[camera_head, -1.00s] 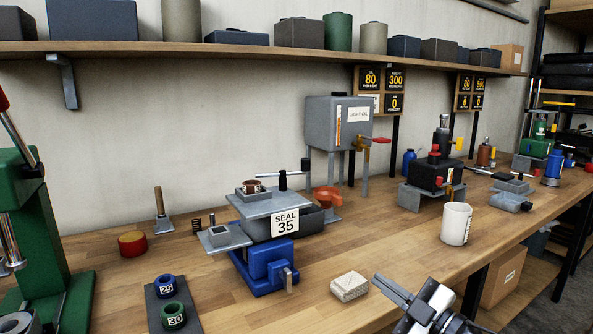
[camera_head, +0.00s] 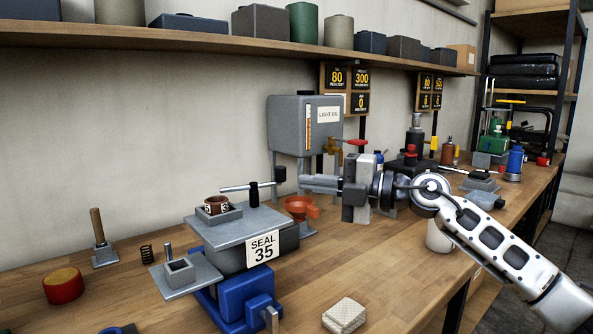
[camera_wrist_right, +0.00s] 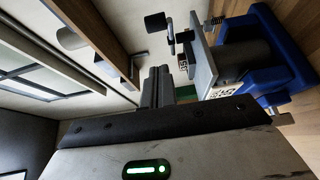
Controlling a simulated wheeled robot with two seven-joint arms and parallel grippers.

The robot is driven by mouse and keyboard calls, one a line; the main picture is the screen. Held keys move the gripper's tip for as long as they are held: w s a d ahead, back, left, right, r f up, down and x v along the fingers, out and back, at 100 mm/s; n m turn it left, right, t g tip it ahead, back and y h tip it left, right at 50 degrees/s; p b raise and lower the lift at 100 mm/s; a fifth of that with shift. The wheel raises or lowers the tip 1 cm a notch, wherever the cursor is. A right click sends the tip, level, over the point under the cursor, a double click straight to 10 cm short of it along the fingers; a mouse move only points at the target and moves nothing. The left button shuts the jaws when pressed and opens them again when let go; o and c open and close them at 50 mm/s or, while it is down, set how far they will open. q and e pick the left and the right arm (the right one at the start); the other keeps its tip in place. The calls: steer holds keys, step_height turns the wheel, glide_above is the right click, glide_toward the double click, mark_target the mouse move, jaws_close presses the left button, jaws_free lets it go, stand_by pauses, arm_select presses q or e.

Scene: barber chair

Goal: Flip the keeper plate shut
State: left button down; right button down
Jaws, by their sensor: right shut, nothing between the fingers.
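The grey fixture (camera_head: 262,226) labelled SEAL 35 sits in a blue vise (camera_head: 225,305). On its top, a thin metal bar, which I take for the keeper plate (camera_head: 234,188), runs out from a black post (camera_head: 254,195) to a black knob (camera_head: 280,174). A brown ring (camera_head: 216,204) stands in a square holder beside it. My right gripper (camera_head: 303,184) is shut and empty, pointing left, close to the right of the knob; touching cannot be told. In the wrist view, its fingers (camera_wrist_right: 156,86) point toward the knob (camera_wrist_right: 155,22) and a gap shows. My left gripper is out of view.
An orange funnel (camera_head: 300,207) stands just below my right fingers. The light oil tank (camera_head: 300,120) is behind them. A white mug (camera_head: 438,238) stands under my right arm.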

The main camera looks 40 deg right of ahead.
arm_select(q)
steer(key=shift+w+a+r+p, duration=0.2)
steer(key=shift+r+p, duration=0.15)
steer(key=shift+p, duration=0.4)
arm_select(e)
steer(key=shift+w+a, duration=0.1)
steer(key=shift+w, duration=2.6)
